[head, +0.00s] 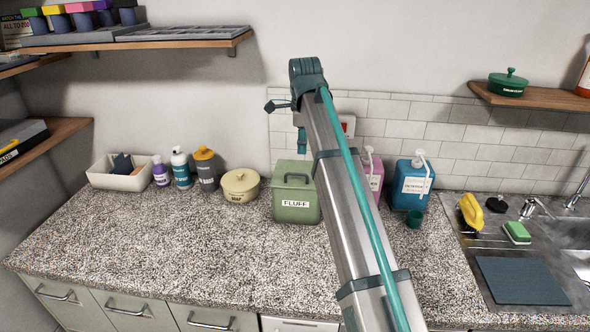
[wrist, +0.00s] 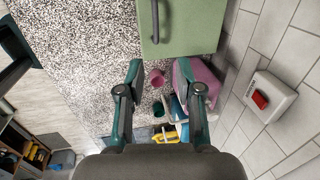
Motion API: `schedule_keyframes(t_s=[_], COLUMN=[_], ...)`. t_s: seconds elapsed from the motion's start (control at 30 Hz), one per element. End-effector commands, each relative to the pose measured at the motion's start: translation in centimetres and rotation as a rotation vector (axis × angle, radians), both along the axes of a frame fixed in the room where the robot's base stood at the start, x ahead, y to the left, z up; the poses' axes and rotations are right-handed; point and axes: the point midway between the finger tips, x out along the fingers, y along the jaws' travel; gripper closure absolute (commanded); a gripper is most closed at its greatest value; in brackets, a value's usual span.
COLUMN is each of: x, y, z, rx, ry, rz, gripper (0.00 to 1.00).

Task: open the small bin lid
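A green lidded bin (head: 297,196) labelled "FLUFF" stands on the counter near the back wall. It has a dark bar handle (head: 297,177) on its closed top. In the wrist view, the bin's green lid (wrist: 195,28) and the handle (wrist: 155,20) show at the top edge, partly cut off. My gripper (wrist: 160,78) is open and empty, its two fingers spread, with the lid beyond the fingertips and no contact visible. In the head view my gripper (head: 283,106) is raised above the bin, partly hidden by my arm.
A lidded cream pot (head: 240,186) and bottles stand left of the bin. A pink dispenser (head: 371,178) and a blue dispenser (head: 411,184) stand to the right. A wall box with a red button (wrist: 261,100) is close on the right. The front counter is clear.

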Motion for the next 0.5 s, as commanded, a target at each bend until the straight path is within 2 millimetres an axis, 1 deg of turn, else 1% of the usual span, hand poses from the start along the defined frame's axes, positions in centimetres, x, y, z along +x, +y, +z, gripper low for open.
schedule_keyframes(t_s=[0.03,0.1,0.23,0.37,0.5], x=[-0.3,-0.6,-0.6,-0.4,0.0], y=[0.9,1.3,1.5,1.4,1.4], z=[0.2,0.3,-0.3,-1.7,-3.9], rx=[-0.011,-0.023,-0.029,-0.029,-0.028], ry=[0.001,0.003,0.004,0.006,0.006], rz=[-0.004,-0.015,-0.019,-0.019,-0.018], gripper=[0.65,0.65,0.65,0.65,0.65])
